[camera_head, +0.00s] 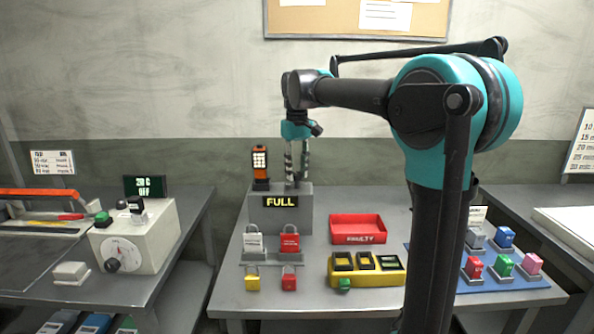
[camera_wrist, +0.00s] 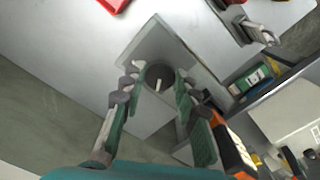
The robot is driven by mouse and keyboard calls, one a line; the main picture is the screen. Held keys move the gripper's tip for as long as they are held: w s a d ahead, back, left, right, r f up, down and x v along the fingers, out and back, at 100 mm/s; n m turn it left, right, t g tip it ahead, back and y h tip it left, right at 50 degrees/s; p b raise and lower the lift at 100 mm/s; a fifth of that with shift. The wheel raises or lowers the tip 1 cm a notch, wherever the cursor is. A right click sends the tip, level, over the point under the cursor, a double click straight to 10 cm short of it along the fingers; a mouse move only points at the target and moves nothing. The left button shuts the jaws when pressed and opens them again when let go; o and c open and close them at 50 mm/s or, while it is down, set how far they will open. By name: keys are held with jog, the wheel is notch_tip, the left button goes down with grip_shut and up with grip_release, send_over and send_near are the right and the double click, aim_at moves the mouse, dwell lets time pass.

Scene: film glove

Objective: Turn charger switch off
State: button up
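The charger (camera_head: 275,222) is a grey box at the back of the middle table, with a lit sign reading FULL. An orange handheld device (camera_head: 260,168) stands at its left end; it also shows in the wrist view (camera_wrist: 234,150). The charger switch (camera_wrist: 160,78) is a dark round knob with a white mark on the charger's top; in the head view my fingers hide it. My gripper (camera_head: 297,184) points down over the charger's right part. In the wrist view my open fingers (camera_wrist: 157,82) are either side of the knob. Contact cannot be told.
A blue mat (camera_head: 490,285) with coloured blocks lies right. A dial box (camera_head: 150,255) is on the left table.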

aim_at(297, 173)
jog(key=c, duration=0.5)
jog(key=shift+n, duration=1.5)
jog(key=o, duration=1.1)
jog(key=shift+o, duration=0.2)
jog(key=shift+r, duration=0.15)
notch_tip(297, 173, up, 12)
